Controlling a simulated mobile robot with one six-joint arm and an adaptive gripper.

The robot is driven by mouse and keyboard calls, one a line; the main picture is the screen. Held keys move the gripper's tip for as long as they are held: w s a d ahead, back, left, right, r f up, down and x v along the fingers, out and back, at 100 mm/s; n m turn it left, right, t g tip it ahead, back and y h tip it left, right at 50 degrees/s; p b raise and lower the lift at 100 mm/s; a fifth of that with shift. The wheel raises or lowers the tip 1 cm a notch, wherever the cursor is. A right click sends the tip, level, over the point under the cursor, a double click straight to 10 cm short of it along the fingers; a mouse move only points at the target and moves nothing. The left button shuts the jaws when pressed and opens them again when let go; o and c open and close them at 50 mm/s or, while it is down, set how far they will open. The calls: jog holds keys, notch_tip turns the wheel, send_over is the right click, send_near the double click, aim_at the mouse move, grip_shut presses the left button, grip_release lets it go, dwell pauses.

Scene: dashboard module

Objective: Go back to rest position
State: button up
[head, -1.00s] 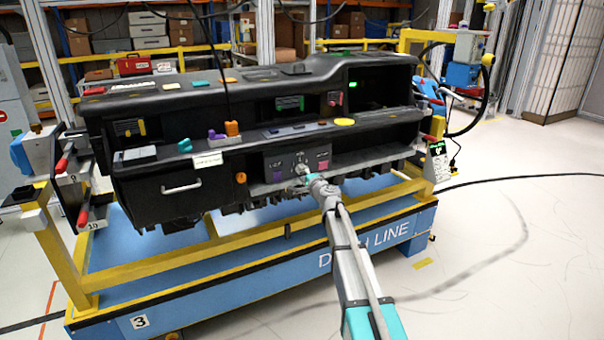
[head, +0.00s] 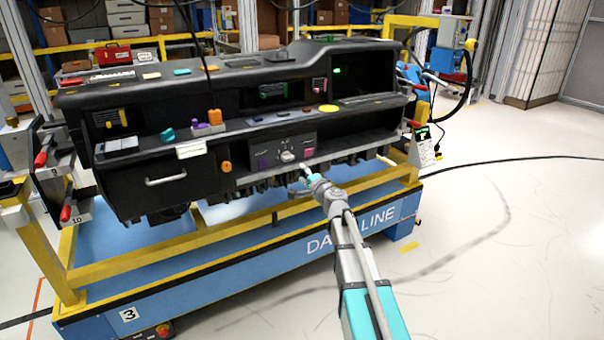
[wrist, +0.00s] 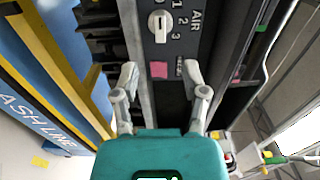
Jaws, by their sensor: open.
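My gripper (head: 306,177) is in front of the lower edge of the black dashboard module (head: 365,147), just below its control panel. In the wrist view my gripper (wrist: 162,82) has its two fingers spread apart with nothing between them. Past the fingertips the control panel (wrist: 178,45) shows a white rotary knob (wrist: 158,26) marked AIR with numbers, and a pink square button (wrist: 159,69). The knob (head: 287,156) and the pink button (head: 309,153) also show in the head view. My gripper appears apart from the knob.
The module rests on a blue and yellow cart (head: 270,265). Red-handled clamps (head: 42,158) stand at its left end, and a small sign (head: 424,147) hangs at its right. A black cable (head: 520,162) crosses the floor. The floor at right is otherwise open.

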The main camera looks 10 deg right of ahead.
jog(key=s+a+f+n+g+y, duration=0.1)
jog(key=s+a+f+n+g, duration=0.45)
jog(key=s, duration=0.35)
jog(key=s+a+f+n+g, duration=0.4)
jog(key=s+f+n+g, duration=0.15)
jog(key=s+f, duration=0.2)
jog(key=s+d+f+n+g+h+p, duration=0.1)
jog(key=s+d+f+n+g+h, duration=0.2)
jog(key=s, duration=0.6)
jog(key=s+d+f+g+h, duration=0.2)
jog(key=s+d+g+h, duration=0.15)
jog(key=s, duration=0.55)
notch_tip(320, 180, up, 25)
jog(key=p, duration=2.4)
jog(key=shift+w+d+f, duration=0.2)
jog(key=shift+w, duration=0.05)
jog(key=shift+a, duration=0.15)
